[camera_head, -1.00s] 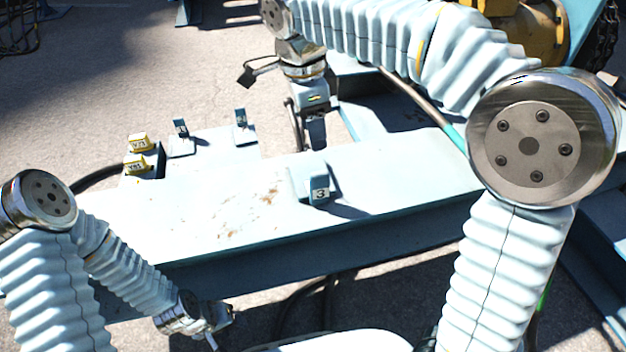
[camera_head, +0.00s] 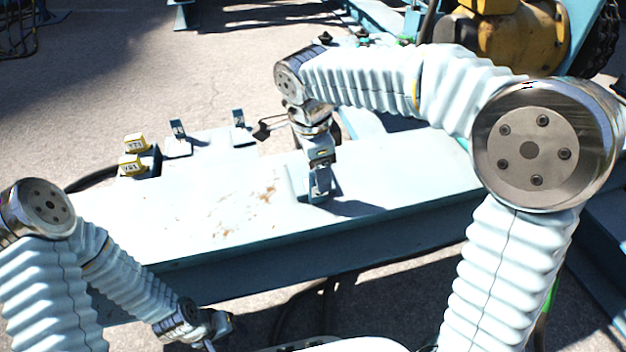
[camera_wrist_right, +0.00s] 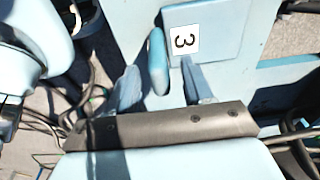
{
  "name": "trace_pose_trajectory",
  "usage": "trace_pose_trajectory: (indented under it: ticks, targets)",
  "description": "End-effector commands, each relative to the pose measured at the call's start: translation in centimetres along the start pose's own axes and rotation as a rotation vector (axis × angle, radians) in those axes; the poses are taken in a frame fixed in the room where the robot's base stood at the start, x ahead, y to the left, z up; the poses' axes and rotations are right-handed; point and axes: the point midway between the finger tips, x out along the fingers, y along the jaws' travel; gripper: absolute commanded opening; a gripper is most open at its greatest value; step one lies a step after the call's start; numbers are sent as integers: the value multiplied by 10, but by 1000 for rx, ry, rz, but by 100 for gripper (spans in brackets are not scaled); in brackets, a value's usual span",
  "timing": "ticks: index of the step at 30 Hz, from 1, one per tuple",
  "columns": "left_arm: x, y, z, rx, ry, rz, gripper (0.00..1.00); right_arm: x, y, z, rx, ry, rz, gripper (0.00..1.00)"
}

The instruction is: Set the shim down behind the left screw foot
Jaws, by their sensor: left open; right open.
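A flat pale-blue shim with an upright tab and a label "3" (camera_wrist_right: 183,40) lies on the long light-blue beam. In the head view the right gripper (camera_head: 320,190) covers most of it. In the right wrist view the right gripper's fingers (camera_wrist_right: 162,88) are apart, with the shim's upright tab (camera_wrist_right: 157,60) ahead of and between them, nearer the left finger. The fingers are not closed on it. My left gripper (camera_head: 220,326) is open and empty low in front of the beam. I cannot make out the left screw foot.
Two more tabbed plates (camera_head: 178,138) (camera_head: 240,127) stand at the beam's back edge, beside yellow labelled blocks (camera_head: 134,154). The beam top (camera_head: 215,205) left of the right gripper is clear. Dark cables hang at the beam's left end and underneath.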

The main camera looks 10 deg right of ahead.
Motion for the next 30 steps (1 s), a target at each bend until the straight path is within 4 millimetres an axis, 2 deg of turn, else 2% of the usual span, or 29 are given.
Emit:
trace_pose_trajectory:
  ticks: [1,11,30]
  targets:
    - [0,0,0,0,0,0,47,0,0,0,0,0,0,50]
    - [0,0,0,0,0,0,47,0,0,0,0,0,0,0]
    - [0,0,0,0,0,0,47,-1,0,0,0,0,0,0]
